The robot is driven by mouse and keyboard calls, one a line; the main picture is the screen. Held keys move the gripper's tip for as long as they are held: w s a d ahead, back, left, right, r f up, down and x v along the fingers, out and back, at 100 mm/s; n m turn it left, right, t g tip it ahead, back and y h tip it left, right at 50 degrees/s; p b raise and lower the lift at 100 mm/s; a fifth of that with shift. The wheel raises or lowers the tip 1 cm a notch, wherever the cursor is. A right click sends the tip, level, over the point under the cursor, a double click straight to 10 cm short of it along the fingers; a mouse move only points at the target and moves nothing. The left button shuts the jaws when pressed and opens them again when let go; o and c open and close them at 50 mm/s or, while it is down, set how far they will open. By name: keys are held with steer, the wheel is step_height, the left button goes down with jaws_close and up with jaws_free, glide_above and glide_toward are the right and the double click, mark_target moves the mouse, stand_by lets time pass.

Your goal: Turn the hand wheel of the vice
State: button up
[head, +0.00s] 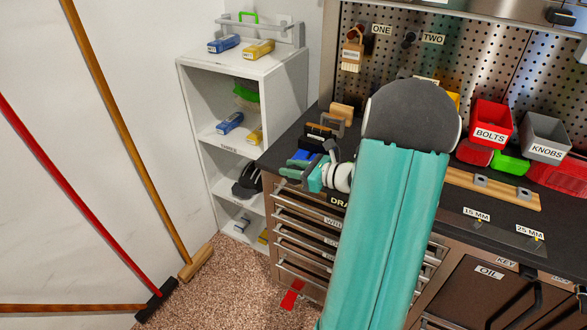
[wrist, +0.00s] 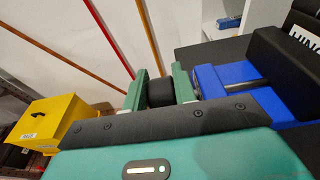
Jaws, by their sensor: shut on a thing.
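The vice (wrist: 222,80) is blue with a black jaw block and a metal spindle, at the right of the wrist view. In the head view its blue part (head: 302,155) shows at the left end of the dark bench, partly hidden by my arm. The hand wheel (wrist: 160,93) looks like a dark round piece at the vice's left side. My gripper (wrist: 159,84) has its two green fingers on either side of the hand wheel and is shut on it. In the head view my gripper (head: 296,171) is small and beside the vice, its grip hidden.
A white shelf (head: 245,70) with blue and yellow items stands left of the bench. Brooms (head: 120,125) lean on the wall. Red and grey bins (head: 545,135) stand at the bench's back right. A yellow box (wrist: 45,120) is at the left of the wrist view.

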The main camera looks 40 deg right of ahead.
steer(key=shift+o, duration=0.2)
steer(key=g, duration=0.2)
steer(key=g+h, duration=0.1)
steer(key=g, duration=0.1)
steer(key=w+g+h, duration=0.1)
steer(key=g, duration=0.1)
steer(key=shift+w+a+f, duration=0.1)
steer(key=shift+a+f, duration=0.15)
steer(key=g, duration=0.1)
steer(key=g+h, duration=0.1)
steer(key=g, duration=0.1)
steer(key=shift+w+f, duration=0.2)
steer(key=shift+f, duration=0.1)
steer(key=shift+c, duration=0.2)
steer(key=shift+o, duration=0.2)
steer(key=shift+f+g+h, duration=0.2)
steer(key=shift+g+h, duration=0.4)
steer(key=shift+g, duration=0.5)
steer(key=o, duration=0.7)
steer(key=v, duration=1.3)
steer(key=shift+r, duration=0.4)
